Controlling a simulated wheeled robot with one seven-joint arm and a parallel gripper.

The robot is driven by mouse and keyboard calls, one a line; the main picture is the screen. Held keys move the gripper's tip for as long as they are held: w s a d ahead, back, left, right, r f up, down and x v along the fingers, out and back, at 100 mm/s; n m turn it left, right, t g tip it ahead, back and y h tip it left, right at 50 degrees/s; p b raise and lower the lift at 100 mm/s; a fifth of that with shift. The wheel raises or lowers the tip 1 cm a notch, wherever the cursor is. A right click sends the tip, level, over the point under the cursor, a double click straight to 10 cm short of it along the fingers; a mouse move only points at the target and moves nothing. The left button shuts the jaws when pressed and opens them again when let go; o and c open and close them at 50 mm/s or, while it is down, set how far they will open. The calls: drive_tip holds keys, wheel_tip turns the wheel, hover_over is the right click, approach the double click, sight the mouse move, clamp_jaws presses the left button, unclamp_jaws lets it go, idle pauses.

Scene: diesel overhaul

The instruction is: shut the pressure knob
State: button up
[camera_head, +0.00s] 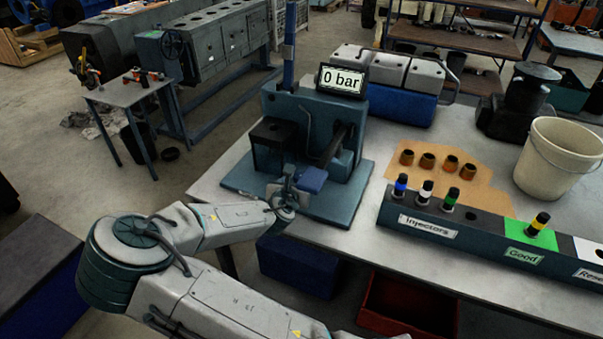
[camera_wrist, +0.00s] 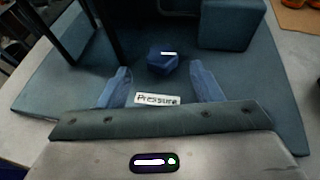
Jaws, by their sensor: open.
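The pressure knob (camera_wrist: 163,60) is a small blue knob with a white mark on top, on the teal base of the test stand (camera_wrist: 60,85). A white "Pressure" label (camera_wrist: 157,100) lies in front of it. My gripper (camera_wrist: 160,68) is open in the wrist view, one finger to each side of the knob, with gaps left and right. I cannot tell how far above the base the fingertips are. In the head view my gripper (camera_head: 287,190) is at the front of the test stand (camera_head: 345,203), and I cannot make out the knob.
A blue block-like part (camera_head: 313,180) of the stand is close to the right of my gripper. An injector rack (camera_head: 480,228) with several injectors, a cardboard sheet (camera_head: 480,183) with several brown caps and a white bucket (camera_head: 556,160) stand on the table to the right.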

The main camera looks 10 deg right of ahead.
sight(301, 172)
drive_tip(key=p+x, duration=0.1)
drive_tip(key=x, duration=0.7)
drive_tip(key=shift+w+d, duration=0.2)
drive_tip(key=shift+w, duration=0.05)
drive_tip(key=shift+f, duration=0.15)
drive_tip(key=c, duration=1)
